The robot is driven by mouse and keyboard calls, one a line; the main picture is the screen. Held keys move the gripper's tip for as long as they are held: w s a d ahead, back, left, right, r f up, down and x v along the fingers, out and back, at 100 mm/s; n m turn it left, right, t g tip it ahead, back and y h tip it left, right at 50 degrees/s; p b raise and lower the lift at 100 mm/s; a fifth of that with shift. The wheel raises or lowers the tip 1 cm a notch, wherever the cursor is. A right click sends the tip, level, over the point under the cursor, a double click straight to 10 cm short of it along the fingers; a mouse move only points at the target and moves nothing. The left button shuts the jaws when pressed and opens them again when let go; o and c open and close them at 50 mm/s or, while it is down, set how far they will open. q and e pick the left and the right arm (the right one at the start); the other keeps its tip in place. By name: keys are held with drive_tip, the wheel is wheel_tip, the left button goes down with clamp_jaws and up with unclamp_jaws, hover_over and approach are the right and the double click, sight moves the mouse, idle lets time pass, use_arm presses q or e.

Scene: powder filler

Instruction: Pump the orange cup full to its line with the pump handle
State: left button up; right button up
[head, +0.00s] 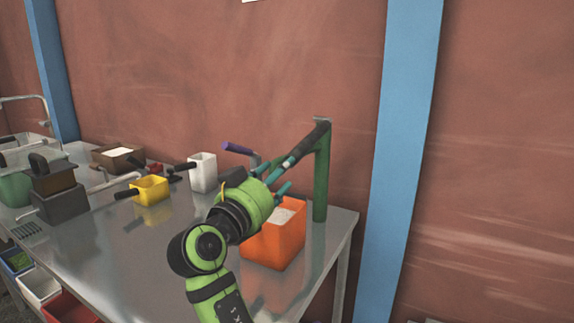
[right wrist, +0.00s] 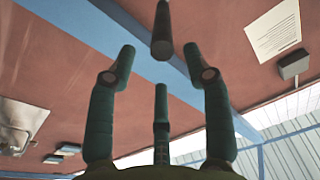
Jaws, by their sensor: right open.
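The orange cup (head: 274,244) stands on the metal table near its right end, with white powder (head: 284,216) inside; its fill line cannot be made out. A green pump post (head: 320,180) rises behind it, with a dark pump handle (head: 312,137) slanting down left from its top. My right gripper (head: 289,174) is above the cup, fingers pointing toward the handle. In the right wrist view, the open fingers (right wrist: 159,62) are empty, and the dark handle end (right wrist: 162,32) appears between and just beyond the tips. Contact cannot be told. My left gripper is out of view.
A purple-tipped lever (head: 237,148) and a white container (head: 203,172) stand behind my right arm. A yellow cup (head: 151,190), a brown box (head: 117,158) and dark stacked boxes (head: 59,199) are farther left. The table's middle (head: 120,245) is bare. A blue pillar (head: 399,160) stands to the right.

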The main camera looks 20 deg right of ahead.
sight(296, 155)
drive_tip(key=shift+s+a, duration=0.2)
drive_tip(key=shift+a, duration=0.05)
drive_tip(key=w+d+n+p, duration=0.1)
drive_tip(key=d+p, duration=0.1)
drive_tip(key=p, duration=0.1)
drive_tip(key=w+d+r+n+t+h+p, duration=0.1)
drive_tip(key=w+d+n+p, duration=0.1)
drive_tip(key=p, duration=0.2)
drive_tip(key=w+d+n+t+p, duration=0.1)
drive_tip(key=d+n+p, duration=0.1)
drive_tip(key=p, duration=0.2)
drive_tip(key=shift+w+d+r+h, duration=0.1)
drive_tip(key=shift+w+r+h, duration=0.1)
drive_tip(key=shift+w+h, duration=0.2)
drive_tip(key=shift+w+d+t, duration=0.3)
drive_tip(key=shift+w, duration=0.05)
drive_tip(key=shift+r, duration=0.15)
clamp_jaws()
